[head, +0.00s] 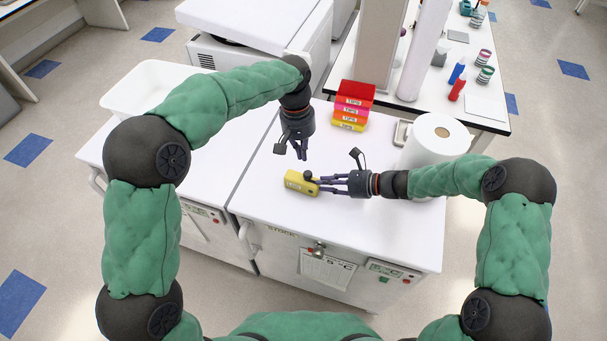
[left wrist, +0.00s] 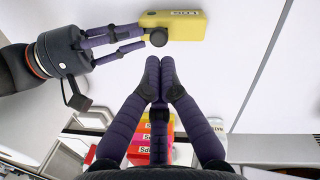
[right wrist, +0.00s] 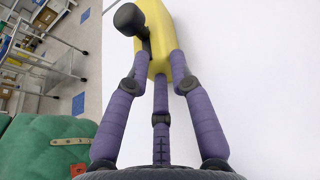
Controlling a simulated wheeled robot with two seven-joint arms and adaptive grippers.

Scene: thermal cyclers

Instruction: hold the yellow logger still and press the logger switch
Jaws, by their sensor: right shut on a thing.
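The yellow logger (head: 297,185) lies on the white top near its front, its label showing in the left wrist view (left wrist: 185,20). A round black knob, the logger switch (head: 308,175), stands out from it; it also shows in the left wrist view (left wrist: 158,37) and right wrist view (right wrist: 129,18). My right gripper (head: 322,184) is shut on the logger's right end, its fingers around the yellow body (right wrist: 157,60). My left gripper (head: 301,156) points down, a little behind and above the logger, with its fingertips together (left wrist: 159,72) and empty, apart from the switch.
A stack of coloured tip boxes (head: 352,105) stands behind to the right. A paper towel roll (head: 432,140) stands close to my right forearm. A white tub (head: 150,88) is at the far left. The white top around the logger is clear.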

